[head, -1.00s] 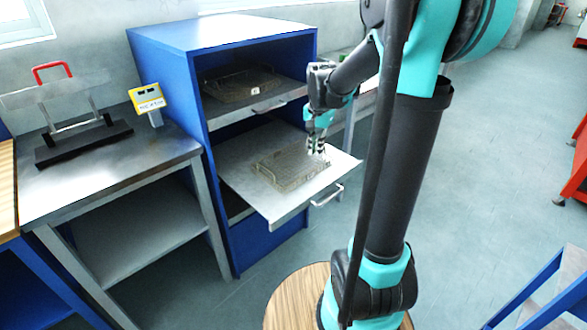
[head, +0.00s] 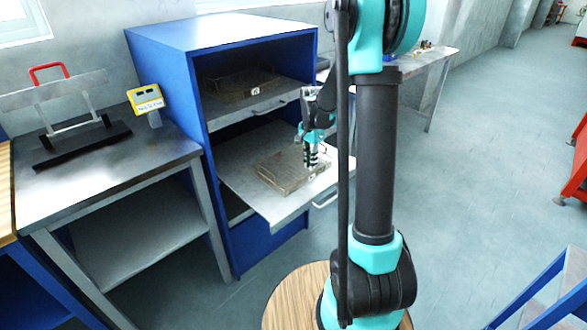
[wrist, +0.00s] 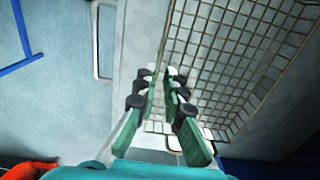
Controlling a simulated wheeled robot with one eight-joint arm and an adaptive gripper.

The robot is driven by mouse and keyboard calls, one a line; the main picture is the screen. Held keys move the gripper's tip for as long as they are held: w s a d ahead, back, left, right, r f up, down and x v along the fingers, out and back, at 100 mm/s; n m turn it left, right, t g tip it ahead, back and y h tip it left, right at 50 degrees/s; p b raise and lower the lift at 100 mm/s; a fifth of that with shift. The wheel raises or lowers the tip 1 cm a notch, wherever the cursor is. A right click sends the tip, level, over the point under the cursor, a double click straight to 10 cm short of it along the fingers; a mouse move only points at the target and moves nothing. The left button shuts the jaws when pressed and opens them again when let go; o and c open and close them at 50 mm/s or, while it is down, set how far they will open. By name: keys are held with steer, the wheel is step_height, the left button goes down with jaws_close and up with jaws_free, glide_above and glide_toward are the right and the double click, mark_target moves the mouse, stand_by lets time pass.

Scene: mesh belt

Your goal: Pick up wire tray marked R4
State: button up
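A wire mesh tray (head: 288,173) lies on the pulled-out lower shelf of the blue cabinet. In the wrist view the tray (wrist: 235,60) fills the right side, with its rim running up the middle. My gripper (head: 311,162) points down at the tray's right side. In the wrist view my gripper (wrist: 160,78) is open, with a narrow gap between the fingers that lines up with the rim. I cannot tell whether the fingers touch it. A second wire tray (head: 240,84) with a small white label sits on the upper shelf. No R4 mark is readable on either tray.
The lower shelf (head: 240,177) sticks out of the blue cabinet (head: 222,36), close below the upper shelf (head: 265,107). A metal table (head: 95,172) with a yellow display (head: 146,98) and a red-handled rack (head: 75,110) stands at left.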

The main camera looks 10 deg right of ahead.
mark_target(311, 174)
steer(key=shift+w+d+f, duration=0.1)
steer(key=shift+d+f, duration=0.1)
steer(key=shift+f, duration=1.3)
steer(key=shift+d+f, duration=0.15)
steer(key=shift+f, duration=1.35)
jaws_close()
steer(key=shift+r, duration=0.15)
